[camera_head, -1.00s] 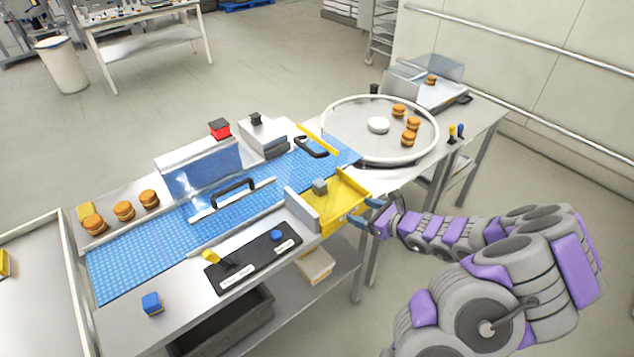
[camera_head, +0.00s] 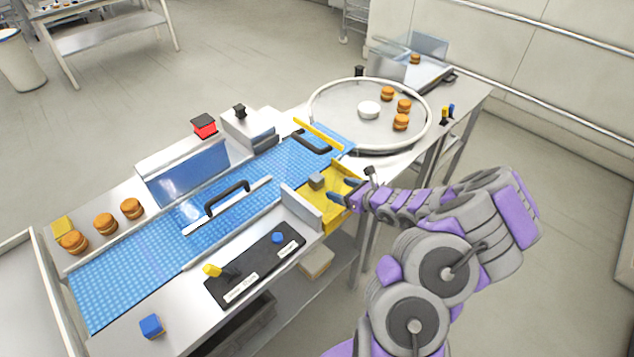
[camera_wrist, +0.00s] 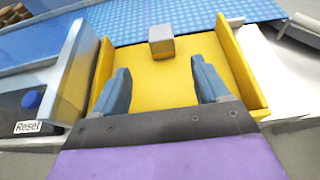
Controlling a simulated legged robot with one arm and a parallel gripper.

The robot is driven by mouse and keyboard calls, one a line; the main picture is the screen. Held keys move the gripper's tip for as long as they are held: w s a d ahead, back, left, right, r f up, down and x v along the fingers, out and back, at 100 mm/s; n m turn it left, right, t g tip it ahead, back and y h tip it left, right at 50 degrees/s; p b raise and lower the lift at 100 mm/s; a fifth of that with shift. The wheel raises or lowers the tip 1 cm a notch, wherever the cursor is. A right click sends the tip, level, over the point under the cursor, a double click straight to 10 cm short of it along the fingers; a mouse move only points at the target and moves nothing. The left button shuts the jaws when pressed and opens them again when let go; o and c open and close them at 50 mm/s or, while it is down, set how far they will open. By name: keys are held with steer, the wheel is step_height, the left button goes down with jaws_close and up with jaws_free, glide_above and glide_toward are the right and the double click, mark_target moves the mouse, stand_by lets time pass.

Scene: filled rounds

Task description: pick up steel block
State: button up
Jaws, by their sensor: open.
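The steel block (camera_head: 316,181) is a small grey cube on the floor of the yellow tray (camera_head: 343,213), close to the blue belt. In the wrist view the block (camera_wrist: 161,41) sits ahead of my fingers, slightly left of the middle between them, near the far end of the yellow tray (camera_wrist: 165,88). My gripper (camera_head: 340,193) is over the tray's right side, open and empty. In the wrist view its two blue fingers (camera_wrist: 160,85) are spread wide, with the block beyond their tips and touching neither.
The yellow tray has raised side walls, and a grey plate (camera_head: 301,207) stands at its left. A blue belt (camera_head: 130,262) runs behind it. A black panel (camera_head: 255,265) with a blue button lies left. A round table (camera_head: 345,105) holds several orange rounds at the back.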

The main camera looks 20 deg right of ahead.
steer(key=b+x, duration=0.1)
steer(key=x, duration=0.6)
steer(key=shift+a, duration=0.15)
steer(key=shift+w+f, duration=0.2)
steer(key=shift+w, duration=0.35)
steer(key=x, duration=0.1)
steer(key=b+x, duration=0.1)
steer(key=x, duration=0.2)
steer(key=shift+w+r, duration=0.15)
steer(key=shift+w, duration=0.35)
steer(key=c, duration=0.3)
jaws_close()
steer(key=shift+s+r, duration=0.1)
